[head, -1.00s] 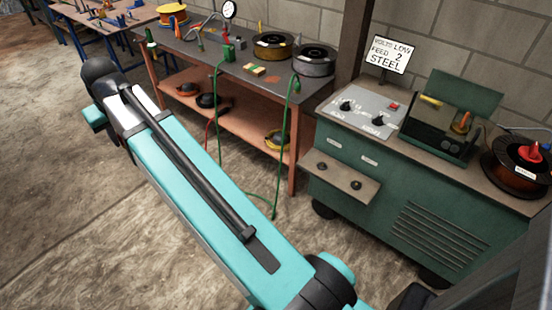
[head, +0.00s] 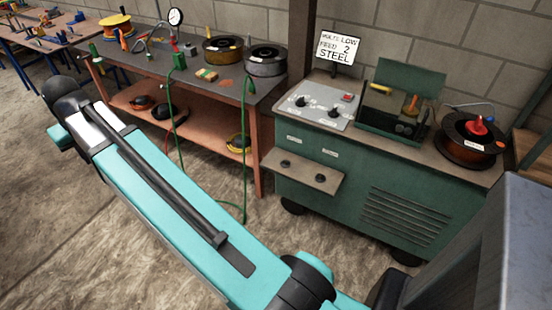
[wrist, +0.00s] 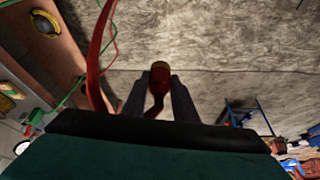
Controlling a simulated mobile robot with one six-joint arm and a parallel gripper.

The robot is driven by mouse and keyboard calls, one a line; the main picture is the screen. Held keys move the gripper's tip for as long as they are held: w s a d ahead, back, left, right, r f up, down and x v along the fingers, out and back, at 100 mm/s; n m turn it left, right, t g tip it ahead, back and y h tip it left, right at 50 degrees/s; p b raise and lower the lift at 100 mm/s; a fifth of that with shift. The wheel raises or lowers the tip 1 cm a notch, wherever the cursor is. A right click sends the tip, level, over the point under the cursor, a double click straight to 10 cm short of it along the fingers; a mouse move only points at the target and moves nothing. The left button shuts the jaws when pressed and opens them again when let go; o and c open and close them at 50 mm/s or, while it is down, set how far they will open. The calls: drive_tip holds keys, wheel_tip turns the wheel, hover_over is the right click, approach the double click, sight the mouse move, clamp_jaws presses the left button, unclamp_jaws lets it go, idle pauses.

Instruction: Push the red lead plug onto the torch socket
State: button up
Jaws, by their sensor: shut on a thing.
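My gripper (wrist: 158,98) is shut on the red lead plug (wrist: 159,88) in the wrist view. The plug is red with a brass-coloured end pointing away from the gripper, and its red cable (wrist: 97,60) curves up at the left. In the head view my arm reaches to the upper left, and the fingers and plug are hidden. The green welding machine (head: 395,195) stands at the right, well apart from the arm's end. Two dark round fittings, left (head: 285,163) and right (head: 320,177), sit on its front ledge; I cannot tell which is the torch socket.
A workbench (head: 130,67) with wire spools, a gauge and green cables stands behind my arm. A cable (head: 230,204) hangs to the floor. A sign (head: 337,47) reads "VOLTS LOW, FEED 2, STEEL". The concrete floor (head: 60,230) at left is open.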

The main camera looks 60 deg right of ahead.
drive_tip(key=s+d+f+m+g+h+b, duration=0.15)
drive_tip(key=s+d+f+m, duration=0.35)
drive_tip(key=d, duration=0.8)
drive_tip(key=s+d+f+m+h+b, duration=0.15)
drive_tip(key=s+d+f, duration=0.35)
drive_tip(key=d, duration=0.8)
drive_tip(key=s+d+f+m+g+b, duration=0.1)
drive_tip(key=s+d+f+m+b, duration=0.25)
drive_tip(key=d+f, duration=0.65)
drive_tip(key=s+d+f+m+g+b, duration=0.1)
drive_tip(key=s+d+f+m, duration=0.2)
drive_tip(key=s+d, duration=0.5)
drive_tip(key=s+d+f+m+g+b, duration=0.1)
drive_tip(key=s+d+f+m, duration=0.2)
drive_tip(key=s+d, duration=0.6)
drive_tip(key=s+d+f+m+g+b, duration=0.1)
drive_tip(key=s+d+f+m, duration=0.3)
drive_tip(key=s+d, duration=0.5)
drive_tip(key=s+f+b, duration=0.1)
drive_tip(key=s+f, duration=0.1)
drive_tip(key=s, duration=0.3)
drive_tip(key=shift+s+f+h, duration=0.15)
drive_tip(key=shift+f+h, duration=0.15)
drive_tip(key=shift+h, duration=0.1)
drive_tip(key=shift+f, duration=0.15)
drive_tip(key=shift+f+b, duration=1.9)
drive_tip(key=shift+f, duration=0.8)
drive_tip(key=shift+f, duration=0.6)
drive_tip(key=o, duration=1)
